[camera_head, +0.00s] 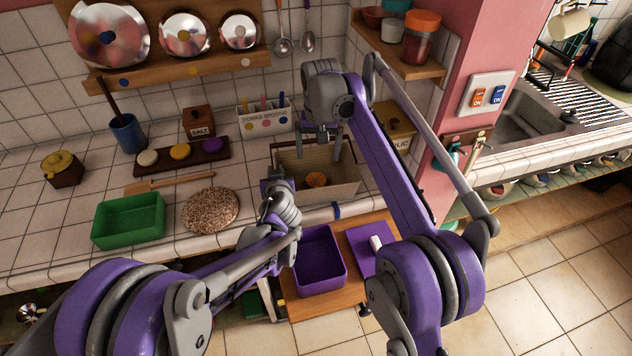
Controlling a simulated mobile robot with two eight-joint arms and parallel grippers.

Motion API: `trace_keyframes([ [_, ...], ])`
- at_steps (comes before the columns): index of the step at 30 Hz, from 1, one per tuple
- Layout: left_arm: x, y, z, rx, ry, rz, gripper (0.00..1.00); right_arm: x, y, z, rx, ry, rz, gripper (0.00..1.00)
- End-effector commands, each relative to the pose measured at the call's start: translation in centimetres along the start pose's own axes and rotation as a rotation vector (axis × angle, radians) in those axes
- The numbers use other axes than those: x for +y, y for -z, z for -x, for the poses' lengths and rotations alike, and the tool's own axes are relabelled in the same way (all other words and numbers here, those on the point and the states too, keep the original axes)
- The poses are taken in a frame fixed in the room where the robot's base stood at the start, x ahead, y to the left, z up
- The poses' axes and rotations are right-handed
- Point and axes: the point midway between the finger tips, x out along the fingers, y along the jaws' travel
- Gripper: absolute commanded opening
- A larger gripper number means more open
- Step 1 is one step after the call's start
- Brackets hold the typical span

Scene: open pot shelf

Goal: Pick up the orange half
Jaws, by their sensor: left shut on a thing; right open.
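The orange half (316,180) lies inside a beige open box (345,183) on the counter. My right gripper (322,142) is open and empty over the back part of the box, pointing down, above and apart from the orange half. My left gripper (273,182) is at the left side of the box, shut on what appears to be its left wall. Its fingertips are small and partly hidden by my own wrist.
A woven round mat (210,211), a green tray (128,221) and a wooden spatula (170,184) lie left of the box. A purple bin (319,262) stands in front, below. A spoon rack (264,115) is behind. A wall shelf (395,55) overhangs at right.

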Motion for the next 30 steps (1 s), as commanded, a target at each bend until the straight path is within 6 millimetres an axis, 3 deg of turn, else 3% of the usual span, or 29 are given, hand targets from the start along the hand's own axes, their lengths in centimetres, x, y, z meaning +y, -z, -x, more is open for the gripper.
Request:
trace_keyframes([
  [5, -0.1, 0.0, 0.0, 0.000, 0.002, -0.002, 0.00, -0.2, 0.1, 0.0, 0.003, -0.032, -0.079, 1.00],
  [15, -0.1, 0.0, 0.0, 0.000, 0.002, -0.002, 0.00, -0.1, 0.1, -5.3, 0.003, -0.034, -0.089, 1.00],
  [22, -0.1, 0.0, 0.0, 0.000, 0.002, -0.002, 0.00, -0.1, 0.1, -7.1, 0.003, -0.033, -0.088, 1.00],
  [30, -0.1, 0.0, 0.0, 0.000, 0.002, -0.002, 0.00, -0.3, 0.3, -10.9, 0.003, -0.033, -0.088, 1.00],
])
